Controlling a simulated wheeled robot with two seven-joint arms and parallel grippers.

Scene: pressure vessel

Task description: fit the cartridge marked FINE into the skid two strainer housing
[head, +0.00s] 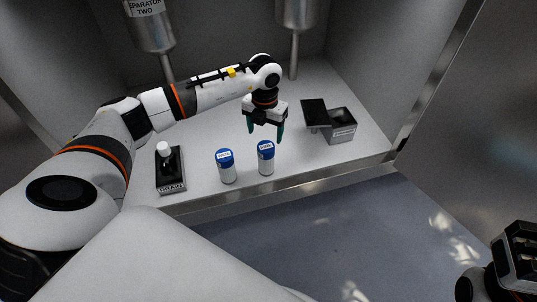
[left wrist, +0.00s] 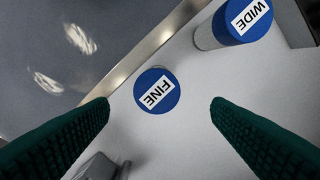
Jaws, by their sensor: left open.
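The FINE cartridge (head: 266,160) is a white cylinder with a blue cap, upright on the pale shelf. In the left wrist view, its cap (left wrist: 156,90) reads FINE and lies between and beyond the two fingers. My left gripper (head: 265,131) is open and empty, pointing down just above and behind this cartridge, apart from it. A grey box with a raised dark lid (head: 341,128) stands open to the right; its label is too small to read, so I cannot tell whether it is the strainer housing. My right gripper (head: 515,262) shows partly at the lower right.
The WIDE cartridge (head: 227,167), also blue-capped, stands left of the FINE one; it shows in the left wrist view (left wrist: 243,20). A black plate with a white-topped knob (head: 168,172) lies further left. A vessel marked SEPARATOR TWO (head: 150,28) hangs above. The shelf has a raised metal front edge (head: 290,192).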

